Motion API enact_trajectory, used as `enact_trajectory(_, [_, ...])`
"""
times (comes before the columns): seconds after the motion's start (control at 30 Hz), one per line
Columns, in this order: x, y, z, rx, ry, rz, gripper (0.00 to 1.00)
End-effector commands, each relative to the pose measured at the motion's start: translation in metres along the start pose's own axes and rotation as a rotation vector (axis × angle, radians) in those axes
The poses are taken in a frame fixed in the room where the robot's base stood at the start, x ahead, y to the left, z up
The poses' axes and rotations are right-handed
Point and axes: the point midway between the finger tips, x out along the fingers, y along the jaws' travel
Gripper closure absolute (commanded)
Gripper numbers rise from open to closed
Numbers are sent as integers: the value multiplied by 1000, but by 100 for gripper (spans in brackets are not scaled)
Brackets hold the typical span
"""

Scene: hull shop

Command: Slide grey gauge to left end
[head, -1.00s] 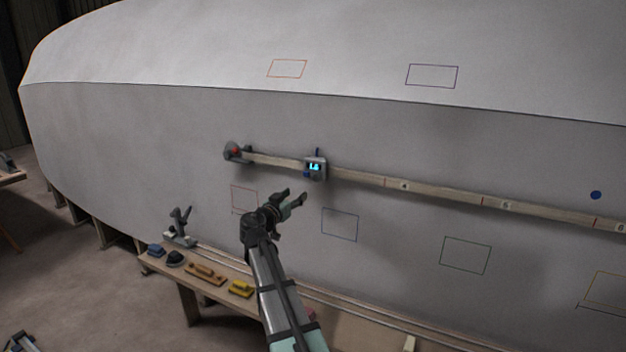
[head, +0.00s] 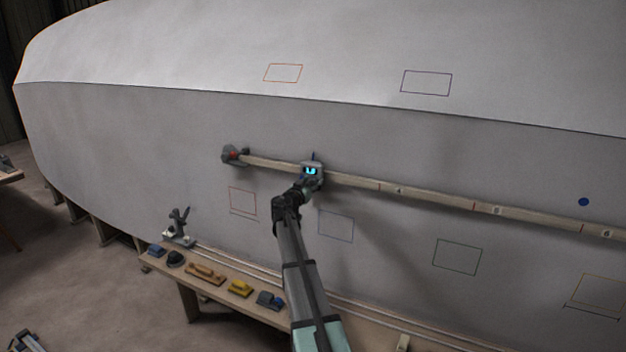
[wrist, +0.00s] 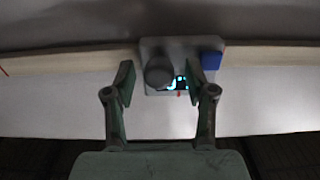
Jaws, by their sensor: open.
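The grey gauge (head: 312,173) with a lit blue display rides on the wooden rail (head: 355,181) fixed to the hull, a short way right of the rail's left end. That end carries a grey fitting with a red part (head: 235,155). In the wrist view the gauge (wrist: 151,49) shows a round grey knob (wrist: 159,71) and a blue tab (wrist: 211,61). My gripper (wrist: 168,84) is open, its fingers on either side of the knob and display. I cannot tell whether they touch it. In the head view my gripper (head: 309,188) covers the gauge's lower part.
The rail between the gauge and the left end fitting is clear. A bench (head: 222,289) below holds several sanding tools and a small clamp-like stand (head: 178,227).

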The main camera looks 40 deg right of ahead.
Motion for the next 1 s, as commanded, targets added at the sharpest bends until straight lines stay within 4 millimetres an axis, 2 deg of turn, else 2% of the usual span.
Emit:
enact_trajectory(0.13, [8, 0, 0, -1, 0, 1, 45])
enact_trajectory(0.4, [8, 1, 1, 0, 0, 1, 45])
enact_trajectory(0.43, [8, 1, 1, 0, 0, 0, 52])
enact_trajectory(0.57, [8, 0, 1, 0, 0, 0, 98])
enact_trajectory(0.6, [8, 0, 1, 0, 0, 0, 100])
enact_trajectory(0.83, [8, -2, 1, 0, 0, 0, 100])
enact_trajectory(1.0, [9, -12, 5, 2, 0, -1, 100])
